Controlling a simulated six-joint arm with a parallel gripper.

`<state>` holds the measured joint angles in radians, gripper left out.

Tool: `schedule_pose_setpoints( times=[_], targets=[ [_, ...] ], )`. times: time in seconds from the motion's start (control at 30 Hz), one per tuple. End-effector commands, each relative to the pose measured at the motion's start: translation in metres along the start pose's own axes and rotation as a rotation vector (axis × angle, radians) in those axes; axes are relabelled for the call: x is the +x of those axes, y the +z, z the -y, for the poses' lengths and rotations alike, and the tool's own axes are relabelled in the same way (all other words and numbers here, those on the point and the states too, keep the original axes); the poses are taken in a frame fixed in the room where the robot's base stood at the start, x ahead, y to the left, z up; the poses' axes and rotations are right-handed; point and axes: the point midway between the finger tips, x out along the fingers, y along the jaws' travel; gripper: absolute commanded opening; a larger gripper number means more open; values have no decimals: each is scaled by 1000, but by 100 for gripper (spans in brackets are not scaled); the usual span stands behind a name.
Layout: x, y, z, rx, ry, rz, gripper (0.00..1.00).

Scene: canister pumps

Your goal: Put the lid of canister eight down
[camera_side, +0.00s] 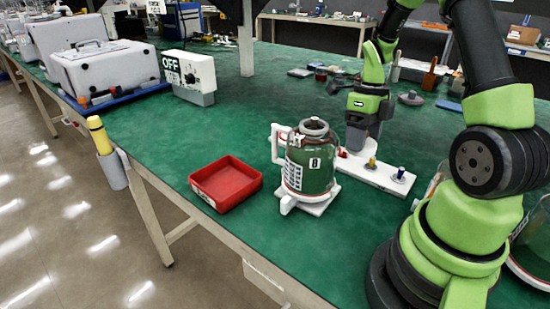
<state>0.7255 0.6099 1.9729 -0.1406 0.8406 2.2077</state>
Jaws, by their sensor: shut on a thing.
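Canister eight (311,178) is a green vessel with a clear shoulder, a white side handle and an "8" label. It stands upright on a white base near the middle of the green table. A grey ring-shaped top (315,127) sits on it; I cannot tell if this is the lid. My gripper (354,148) points down just behind and right of the canister, over a white strip (385,176). It is shut at the red knob (343,153) on the strip's left end. The jaw tips and the grip itself are partly hidden.
An empty red tray (225,183) lies left of the canister. A switch box marked OFF (190,76) stands farther back. A grey disc (411,98) lies behind. The table's middle left is clear.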

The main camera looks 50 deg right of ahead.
Motion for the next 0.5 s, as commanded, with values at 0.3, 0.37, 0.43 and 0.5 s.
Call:
schedule_pose_setpoints(
  times=[0.3, 0.37, 0.43, 0.5],
  targets=[
    [-43, 44, 36, -100, -13, -12, 42],
    [-48, 52, 39, -176, -19, -24, 42],
    [-48, 64, 39, -333, -34, -48, 42],
    [-48, 76, 37, -504, -50, -74, 42]
  ],
)
